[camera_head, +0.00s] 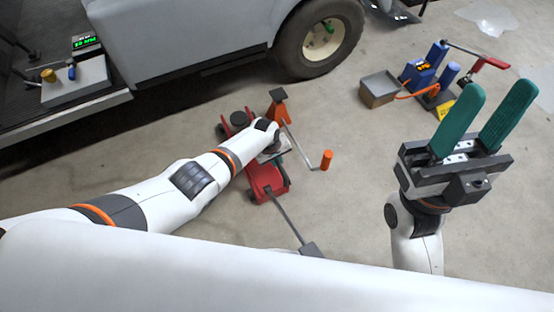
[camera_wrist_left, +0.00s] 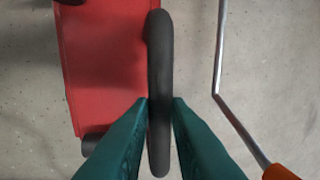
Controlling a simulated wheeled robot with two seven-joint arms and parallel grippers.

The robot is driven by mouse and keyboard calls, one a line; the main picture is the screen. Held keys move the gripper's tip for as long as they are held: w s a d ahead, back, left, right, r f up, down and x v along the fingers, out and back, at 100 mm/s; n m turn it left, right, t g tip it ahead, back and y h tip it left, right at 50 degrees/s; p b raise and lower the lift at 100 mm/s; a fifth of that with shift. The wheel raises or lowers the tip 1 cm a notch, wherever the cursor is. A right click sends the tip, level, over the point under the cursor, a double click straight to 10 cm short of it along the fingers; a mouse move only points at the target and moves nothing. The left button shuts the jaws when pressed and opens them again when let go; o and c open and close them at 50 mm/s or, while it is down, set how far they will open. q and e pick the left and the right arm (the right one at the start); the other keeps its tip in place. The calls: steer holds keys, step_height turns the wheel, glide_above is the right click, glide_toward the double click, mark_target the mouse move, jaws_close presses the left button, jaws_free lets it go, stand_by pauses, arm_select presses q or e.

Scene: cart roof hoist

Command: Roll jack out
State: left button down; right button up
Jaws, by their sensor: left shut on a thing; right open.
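The red floor jack (camera_head: 268,182) sits on the concrete beside the cart, partly hidden under my left forearm. Its round black saddle (camera_head: 240,118) shows near the cart, and its grey handle (camera_head: 285,216) slopes down towards me. My left gripper (camera_wrist_left: 160,108) is shut on a black bar-shaped grip (camera_wrist_left: 160,60) beside the red body of the jack (camera_wrist_left: 108,60). How the grip joins the jack is not clear. My right gripper (camera_head: 480,120) is raised at the right, with its teal fingers apart and empty.
The cart (camera_head: 190,40) with its wheel (camera_head: 318,40) stands behind the jack. An orange stand (camera_head: 278,106) and a bent crank with an orange grip (camera_head: 327,160) are close to my left gripper. A grey box (camera_head: 379,90) and blue equipment (camera_head: 425,70) lie at the right.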

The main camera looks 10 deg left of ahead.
arm_select(q)
steer(key=shift+s+d, duration=0.15)
steer(key=shift+s, duration=0.05)
steer(key=c, duration=1.4)
jaws_free()
steer(key=shift+o, duration=0.2)
